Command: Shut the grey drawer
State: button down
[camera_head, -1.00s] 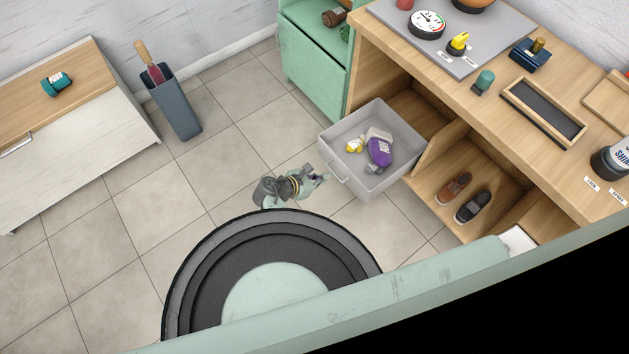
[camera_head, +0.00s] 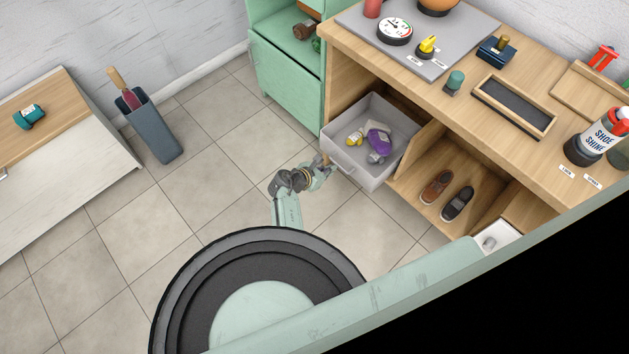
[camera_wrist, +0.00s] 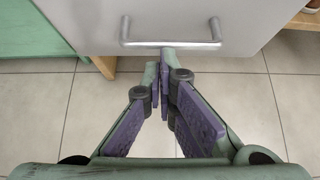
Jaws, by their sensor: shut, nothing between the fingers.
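The grey drawer (camera_head: 391,170) stands partly pulled out of the wooden bench, with its front facing my arm. It holds a yellow item (camera_head: 355,138), a purple bottle (camera_head: 379,138) and a small grey item (camera_head: 376,158). Its metal bar handle (camera_head: 340,170) runs across the front; it also shows in the wrist view (camera_wrist: 170,43). My gripper (camera_head: 326,162) is at the drawer's front near the handle, shut and empty. In the wrist view my gripper (camera_wrist: 164,68) has its fingertips together just below the handle; I cannot tell whether they touch the front.
A green cabinet (camera_head: 288,85) stands left of the drawer. Open wooden compartments with shoes (camera_head: 457,203) are to its right. The bench top (camera_head: 425,105) above carries several items. A grey bin (camera_head: 150,130) stands at the left wall. The tiled floor left of my arm is clear.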

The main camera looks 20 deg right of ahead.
jog(key=w+d, duration=0.1)
jog(key=d, duration=0.2)
jog(key=w+d+b, duration=0.1)
jog(key=d, duration=0.2)
jog(key=w+d, duration=0.1)
jog(key=d, duration=0.2)
jog(key=shift+w+d+b, duration=0.3)
jog(key=shift+d+b, duration=0.05)
jog(key=shift+b, duration=0.05)
jog(key=shift+w+d+r, duration=0.1)
jog(key=shift+d, duration=0.2)
jog(key=shift+r, duration=0.1)
jog(key=s+a+r+p, duration=0.1)
jog(key=s+a+r, duration=0.1)
jog(key=a, duration=0.3)
jog(key=s+a+r+p, duration=0.1)
jog(key=s+a+r, duration=0.1)
jog(key=a, duration=0.4)
jog(key=shift+s+a+r, duration=0.15)
jog(key=shift+a+r, duration=0.1)
